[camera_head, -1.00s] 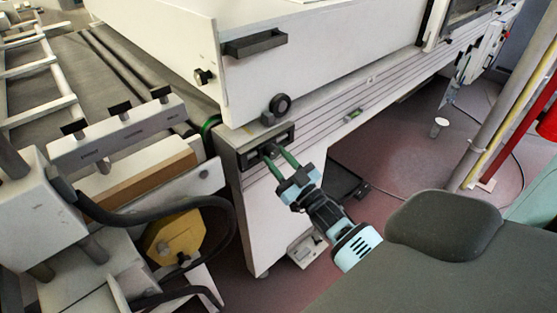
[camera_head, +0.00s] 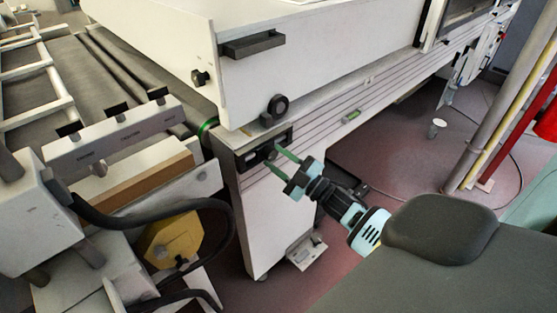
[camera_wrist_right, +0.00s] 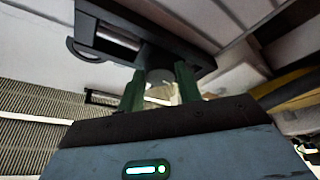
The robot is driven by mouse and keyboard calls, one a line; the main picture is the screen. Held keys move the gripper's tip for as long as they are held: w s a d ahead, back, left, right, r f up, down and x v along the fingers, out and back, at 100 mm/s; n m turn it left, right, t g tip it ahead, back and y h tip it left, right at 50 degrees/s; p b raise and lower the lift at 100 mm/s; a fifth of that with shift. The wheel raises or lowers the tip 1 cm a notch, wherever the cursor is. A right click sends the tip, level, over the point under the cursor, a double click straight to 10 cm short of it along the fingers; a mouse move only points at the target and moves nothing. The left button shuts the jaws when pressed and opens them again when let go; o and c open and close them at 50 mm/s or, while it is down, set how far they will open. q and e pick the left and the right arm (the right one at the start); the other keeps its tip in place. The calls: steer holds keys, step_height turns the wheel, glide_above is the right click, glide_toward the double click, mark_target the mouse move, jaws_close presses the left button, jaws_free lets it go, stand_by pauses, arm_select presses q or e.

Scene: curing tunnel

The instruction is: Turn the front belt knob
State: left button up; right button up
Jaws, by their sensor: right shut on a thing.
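The front belt knob (camera_head: 269,153) is a small dark knob on a black recessed panel (camera_head: 254,157) at the near end of the white machine's side rail. My right gripper (camera_head: 273,156) has its two green fingers on either side of the knob, shut on it. In the right wrist view the dark knob (camera_wrist_right: 157,60) stands out from the black panel between the fingertips (camera_wrist_right: 159,85). The fingers hide part of the knob, so its turn angle cannot be read. My left gripper is not in view.
A dark handle (camera_head: 254,44) is on the white hood. A yellow block (camera_head: 172,240) and a black hose (camera_head: 130,214) are at lower left.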

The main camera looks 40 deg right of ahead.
steer(key=shift+n, duration=0.3)
steer(key=o, duration=1)
steer(key=shift+b+v, duration=0.45)
steer(key=shift+v, duration=3.5)
